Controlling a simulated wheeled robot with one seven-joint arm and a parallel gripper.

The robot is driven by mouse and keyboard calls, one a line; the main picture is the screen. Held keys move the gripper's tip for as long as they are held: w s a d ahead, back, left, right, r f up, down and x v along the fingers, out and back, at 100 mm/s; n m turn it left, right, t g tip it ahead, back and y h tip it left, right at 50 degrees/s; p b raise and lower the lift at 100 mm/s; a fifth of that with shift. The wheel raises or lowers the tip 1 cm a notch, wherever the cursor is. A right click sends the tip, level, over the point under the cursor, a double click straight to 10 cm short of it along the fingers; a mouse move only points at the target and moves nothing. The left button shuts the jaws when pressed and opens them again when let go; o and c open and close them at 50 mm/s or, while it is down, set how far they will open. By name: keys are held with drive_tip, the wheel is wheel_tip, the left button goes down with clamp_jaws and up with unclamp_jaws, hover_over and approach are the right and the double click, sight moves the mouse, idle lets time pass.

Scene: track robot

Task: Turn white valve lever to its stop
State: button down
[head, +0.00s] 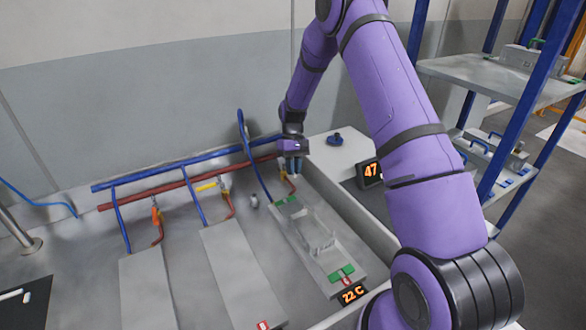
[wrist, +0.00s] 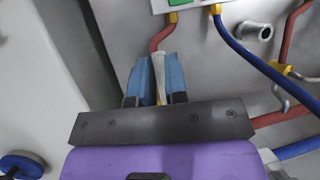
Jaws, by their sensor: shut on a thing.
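The white valve lever (wrist: 159,78) shows in the wrist view between the two blue fingers of my gripper (wrist: 160,80), which is shut on it. Only a pale strip of the lever is visible; the valve body under it is hidden by my gripper. In the head view my gripper (head: 292,162) is at the right end of the red pipe (head: 180,187), and it hides the lever there. A short red hose (wrist: 160,38) leads from near the fingertips to a yellow fitting on a plate.
Orange (head: 156,214) and yellow (head: 207,186) valve levers are further left along the pipes. A blue pipe (head: 170,174) runs above the red one. A blue hose (wrist: 250,58) passes right of my fingers. A clear block (head: 316,234) sits on the right plate. A "47" display (head: 370,172) stands right.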

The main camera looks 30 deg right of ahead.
drive_tip(key=c, duration=1.1)
unclamp_jaws()
drive_tip(key=v, duration=1)
drive_tip(key=shift+w+d+r, duration=0.1)
drive_tip(key=shift+w+r, duration=0.15)
drive_tip(key=shift+r, duration=0.05)
